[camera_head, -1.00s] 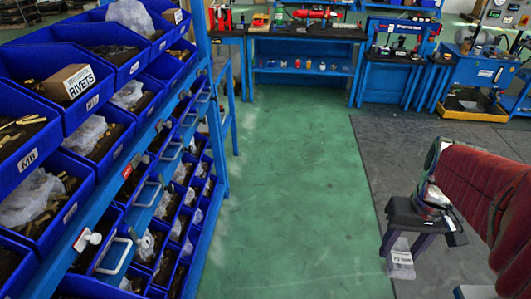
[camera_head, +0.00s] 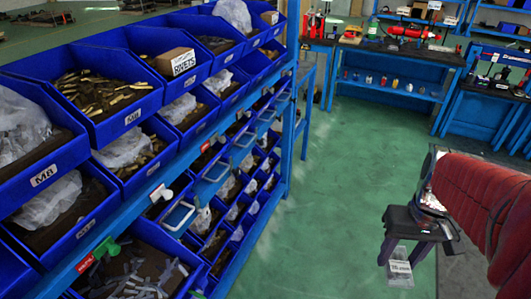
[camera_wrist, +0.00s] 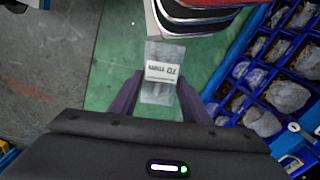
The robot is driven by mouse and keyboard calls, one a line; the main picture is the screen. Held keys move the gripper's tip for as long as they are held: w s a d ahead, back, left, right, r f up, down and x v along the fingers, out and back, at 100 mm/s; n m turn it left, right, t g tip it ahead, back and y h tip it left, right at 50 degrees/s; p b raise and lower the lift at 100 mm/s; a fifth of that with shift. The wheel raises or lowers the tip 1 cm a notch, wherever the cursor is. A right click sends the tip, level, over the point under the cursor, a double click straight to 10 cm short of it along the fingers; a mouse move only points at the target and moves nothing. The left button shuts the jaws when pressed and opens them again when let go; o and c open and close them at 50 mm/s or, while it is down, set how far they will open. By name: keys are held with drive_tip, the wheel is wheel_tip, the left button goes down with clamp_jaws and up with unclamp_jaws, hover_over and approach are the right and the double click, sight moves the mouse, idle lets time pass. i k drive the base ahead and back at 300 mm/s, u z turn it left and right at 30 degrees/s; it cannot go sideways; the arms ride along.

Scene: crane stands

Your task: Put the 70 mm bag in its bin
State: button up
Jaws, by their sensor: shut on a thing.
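The 70 mm bag (camera_wrist: 160,72) is a small clear bag with a white label reading 70 mm, seen upside down in the wrist view. It also hangs below my gripper in the head view (camera_head: 399,268). My gripper (camera_wrist: 157,92) is shut on the bag, with a dark finger on each side of it. In the head view my gripper (camera_head: 392,252) is at the lower right, over green floor and apart from the rack. Its own bin cannot be told; no 70 mm bin label is readable.
A blue rack of bins (camera_head: 108,125) fills the left, with labels such as M8 and a RIVETS box (camera_head: 174,64). Smaller bins (camera_wrist: 262,120) show at right in the wrist view. Blue workbenches (camera_head: 395,88) stand at the back. Green floor (camera_head: 335,190) between is clear.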

sight(154, 274)
drive_tip(key=u, duration=0.05)
drive_tip(key=i, duration=0.1)
drive_tip(key=u, duration=2.4)
drive_tip(key=k, duration=0.6)
drive_tip(key=u, duration=0.1)
drive_tip(key=i, duration=0.2)
drive_tip(key=u, duration=0.05)
